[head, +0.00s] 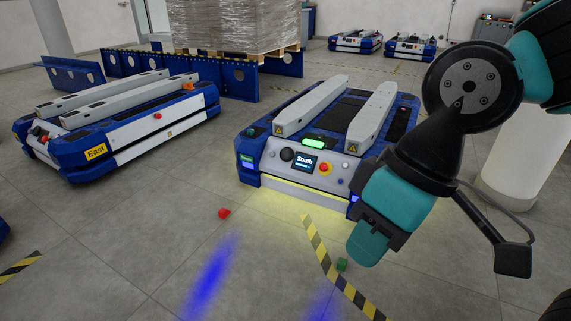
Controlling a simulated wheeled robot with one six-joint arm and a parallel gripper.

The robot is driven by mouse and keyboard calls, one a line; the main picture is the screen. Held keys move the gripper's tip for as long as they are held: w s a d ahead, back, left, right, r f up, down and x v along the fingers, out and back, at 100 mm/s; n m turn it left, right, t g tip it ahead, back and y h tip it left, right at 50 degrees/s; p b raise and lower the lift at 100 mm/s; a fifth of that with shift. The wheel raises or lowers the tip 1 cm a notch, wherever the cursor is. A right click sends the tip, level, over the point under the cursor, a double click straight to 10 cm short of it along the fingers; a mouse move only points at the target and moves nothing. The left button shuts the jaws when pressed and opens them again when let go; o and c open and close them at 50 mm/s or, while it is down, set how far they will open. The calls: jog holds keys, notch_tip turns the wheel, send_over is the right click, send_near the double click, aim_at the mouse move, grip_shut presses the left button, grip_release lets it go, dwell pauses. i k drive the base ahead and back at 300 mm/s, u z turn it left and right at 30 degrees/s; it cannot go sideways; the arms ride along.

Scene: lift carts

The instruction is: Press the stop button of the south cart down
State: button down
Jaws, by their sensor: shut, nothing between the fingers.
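The south cart (275,177) stands in the middle of the head view, blue and white, with a screen reading "South" (305,162) on its near sloping panel. The stop button (324,168), red on a yellow base, sits just right of the screen. I cannot tell from here whether it is up or down. My gripper (362,250) hangs at the cart's near right, pointing down and left. It is shut and empty, and appears below and right of the button, apart from it. My arm hides part of the cart's right side.
The east cart (110,151) stands at the left. A loaded pallet (236,56) stands behind, with more carts (355,40) farther back. A white pillar (520,160) is at the right. A red piece (224,213) and a green piece (342,264) lie on the open floor in front.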

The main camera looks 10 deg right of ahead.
aim_at(324, 167)
jog(key=u, duration=0.4)
jog(key=i, duration=1.4)
jog(key=z, duration=0.75)
jog(key=i, duration=0.4)
jog(key=z, duration=0.4)
